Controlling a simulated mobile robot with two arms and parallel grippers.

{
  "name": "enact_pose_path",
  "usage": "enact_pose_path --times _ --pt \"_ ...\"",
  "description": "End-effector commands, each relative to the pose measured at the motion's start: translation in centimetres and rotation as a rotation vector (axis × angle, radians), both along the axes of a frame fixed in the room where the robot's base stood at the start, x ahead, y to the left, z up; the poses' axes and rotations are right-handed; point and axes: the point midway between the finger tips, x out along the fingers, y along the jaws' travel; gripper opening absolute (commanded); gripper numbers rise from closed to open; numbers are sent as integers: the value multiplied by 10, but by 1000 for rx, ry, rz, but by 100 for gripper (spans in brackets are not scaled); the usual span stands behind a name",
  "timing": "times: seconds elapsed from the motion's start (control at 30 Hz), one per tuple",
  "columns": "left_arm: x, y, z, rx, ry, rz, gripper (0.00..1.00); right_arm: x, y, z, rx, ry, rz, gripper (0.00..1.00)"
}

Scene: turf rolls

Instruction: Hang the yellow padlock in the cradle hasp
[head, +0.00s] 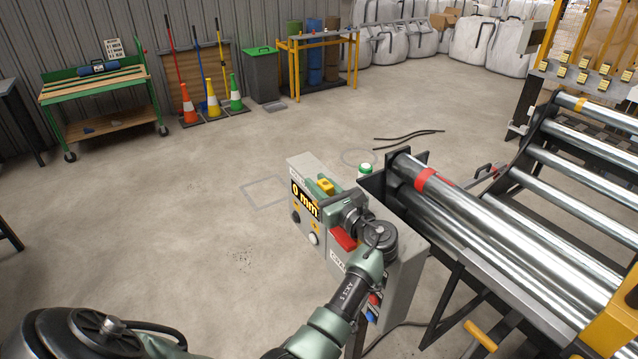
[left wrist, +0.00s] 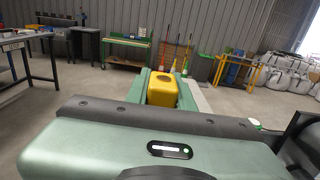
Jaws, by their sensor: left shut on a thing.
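My left gripper (head: 321,190) is in the middle of the head view, beside the grey control box. It is shut on the yellow padlock (head: 326,185), of which only a small part shows there. In the left wrist view the padlock (left wrist: 162,90) is a rounded yellow body between the two green fingers of the gripper (left wrist: 162,84). Its shackle is hidden or too small to make out. I cannot pick out the cradle hasp with certainty in either view. My right gripper is not in view.
A grey control box (head: 308,237) with a "0 mm" display stands close by my left arm. Right of it are the steel rollers (head: 490,235) and their dark frame.

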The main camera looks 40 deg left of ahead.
Motion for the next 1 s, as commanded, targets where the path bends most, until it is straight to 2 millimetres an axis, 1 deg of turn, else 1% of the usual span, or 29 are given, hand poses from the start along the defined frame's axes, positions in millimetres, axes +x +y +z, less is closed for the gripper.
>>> enact_pose_path --times 0.57,0.83,1.0 --pt "0 0 -16 0 1 0 0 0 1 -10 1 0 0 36" --pt "-1 0 -26 1 8 0 0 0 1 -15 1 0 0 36" --pt "-1 0 -25 0 11 -1 0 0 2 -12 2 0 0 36"
